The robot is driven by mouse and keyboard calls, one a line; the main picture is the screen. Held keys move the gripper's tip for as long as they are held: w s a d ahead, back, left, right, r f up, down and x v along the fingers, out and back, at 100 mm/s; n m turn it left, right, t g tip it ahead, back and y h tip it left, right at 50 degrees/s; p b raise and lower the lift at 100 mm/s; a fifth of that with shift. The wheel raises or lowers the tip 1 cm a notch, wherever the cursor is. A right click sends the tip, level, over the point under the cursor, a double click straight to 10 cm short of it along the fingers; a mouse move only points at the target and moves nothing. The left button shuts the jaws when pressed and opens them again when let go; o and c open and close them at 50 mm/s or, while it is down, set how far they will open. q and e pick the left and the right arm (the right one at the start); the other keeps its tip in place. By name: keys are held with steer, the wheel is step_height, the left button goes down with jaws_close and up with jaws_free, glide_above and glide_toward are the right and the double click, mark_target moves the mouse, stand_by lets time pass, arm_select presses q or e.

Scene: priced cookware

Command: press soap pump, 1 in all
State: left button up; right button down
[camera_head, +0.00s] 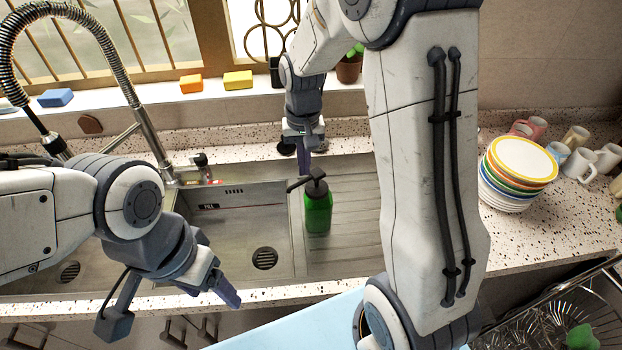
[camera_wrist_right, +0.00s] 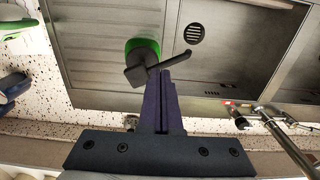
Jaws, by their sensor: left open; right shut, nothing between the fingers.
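The soap pump is a green bottle (camera_head: 318,215) with a black pump head. It stands upright on the ribbed drainboard (camera_head: 345,205) beside the sink basin. In the right wrist view the green bottle (camera_wrist_right: 145,44) is seen from above, its dark head and spout in front of it. My right gripper (camera_head: 304,170) is shut and empty, pointing down just behind the pump head. In the right wrist view its fingertips (camera_wrist_right: 166,76) appear right beside the pump head; I cannot tell if they touch. My left gripper (camera_head: 226,290) is open and empty over the counter's front edge.
The steel sink (camera_head: 240,230) lies left of the bottle, with a spring-hose faucet (camera_head: 140,110) behind. Stacked plates (camera_head: 520,165) and mugs (camera_head: 580,165) stand at the right. Sponges (camera_head: 192,83) and a potted plant (camera_head: 348,70) are on the sill.

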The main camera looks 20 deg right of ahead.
mark_target(305, 179)
steer(key=shift+f+b, duration=1.3)
steer(key=shift+f, duration=0.75)
steer(key=shift+r, duration=0.2)
steer(key=shift+r+p, duration=1.9)
step_height(305, 179, up, 6)
steer(key=p, duration=0.5)
